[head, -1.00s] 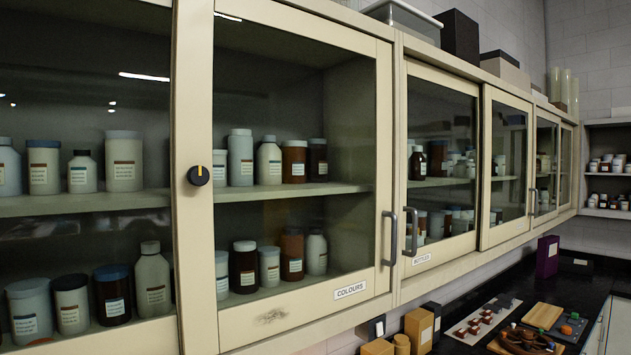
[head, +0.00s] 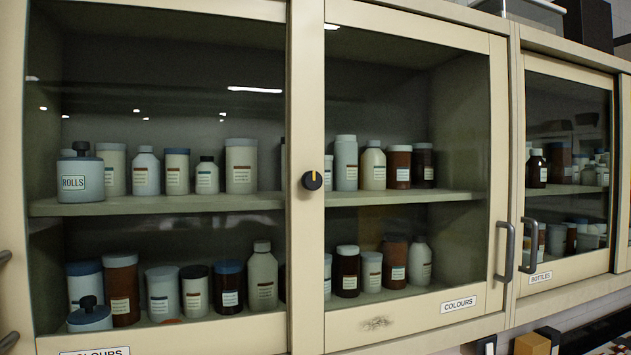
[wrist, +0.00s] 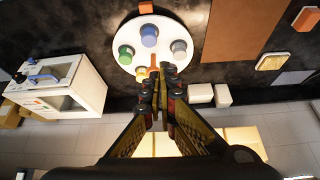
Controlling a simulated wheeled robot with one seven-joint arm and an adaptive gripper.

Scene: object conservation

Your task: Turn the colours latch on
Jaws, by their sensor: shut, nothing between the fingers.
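The colours latch is a round black knob (head: 313,180) with an orange mark on its face, on the cream frame between two glass doors of the wall cabinet in the head view. The mark stands about upright. The right door carries a COLOURS label (head: 458,304); another COLOURS label (head: 95,351) is cut off at the bottom left. My gripper (wrist: 160,72) shows only in the wrist view. Its fingers are together and empty, over a dark worktop, in front of a white round tray (wrist: 122,45). The latch is not in the wrist view.
Jars and bottles stand behind the glass on two shelves, among them a ROLLS jar (head: 81,177). A grey handle (head: 504,250) sticks out at the right. In the wrist view, a white box-like unit (wrist: 60,85) is left and a brown board (wrist: 240,30) upper right.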

